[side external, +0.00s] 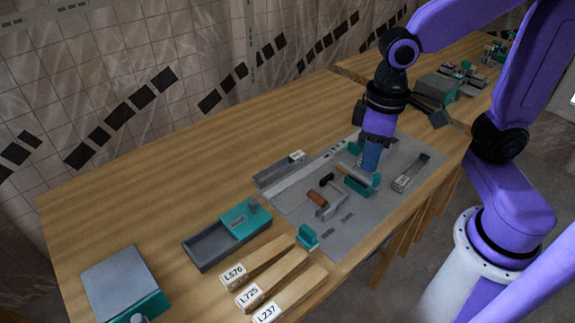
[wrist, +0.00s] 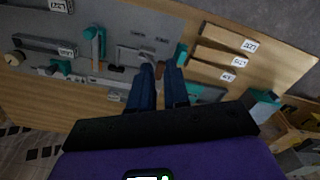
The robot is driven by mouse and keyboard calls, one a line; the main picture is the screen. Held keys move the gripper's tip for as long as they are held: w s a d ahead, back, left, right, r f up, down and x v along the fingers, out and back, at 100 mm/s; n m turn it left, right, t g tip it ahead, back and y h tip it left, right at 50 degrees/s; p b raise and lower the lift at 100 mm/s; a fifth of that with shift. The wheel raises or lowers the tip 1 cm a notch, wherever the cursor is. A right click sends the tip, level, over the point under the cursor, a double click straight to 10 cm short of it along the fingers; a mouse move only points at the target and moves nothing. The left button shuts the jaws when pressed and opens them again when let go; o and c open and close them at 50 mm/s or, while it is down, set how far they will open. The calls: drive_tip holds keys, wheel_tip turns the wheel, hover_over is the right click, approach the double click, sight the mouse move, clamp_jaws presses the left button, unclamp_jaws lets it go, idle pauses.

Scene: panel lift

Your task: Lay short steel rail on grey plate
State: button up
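The grey plate (side external: 385,208) is a flat sheet on the wooden table; it also fills the upper left of the wrist view (wrist: 110,20). A short steel rail (side external: 412,171) with a white label lies near its right end. Another labelled steel rail (side external: 278,170) lies along its far left edge. I cannot tell for certain which is the task's rail. My gripper (side external: 371,168) points down over the plate, close to a teal clamp (side external: 361,185). In the wrist view its two blue fingers (wrist: 159,68) are apart, with nothing visible held between them.
Labelled wooden bars (side external: 270,275) and a grey-and-teal tray (side external: 208,246) are at the front left. A grey-topped box (side external: 118,277) stands far left. The table's back left is clear.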

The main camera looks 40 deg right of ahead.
drive_tip(key=w+a+m, duration=0.1)
drive_tip(key=w+m, duration=0.5)
drive_tip(key=w, duration=0.3)
drive_tip(key=m, duration=1.7)
hover_over(291, 162)
drive_tip(key=s+a, duration=0.1)
drive_tip(key=s, duration=0.1)
wheel_tip(291, 162, down, 7)
drive_tip(key=f, duration=1.1)
drive_tip(key=shift+w+a+f, duration=0.1)
drive_tip(key=shift+a+f, duration=0.3)
drive_tip(key=shift+f, duration=2.55)
clamp_jaws()
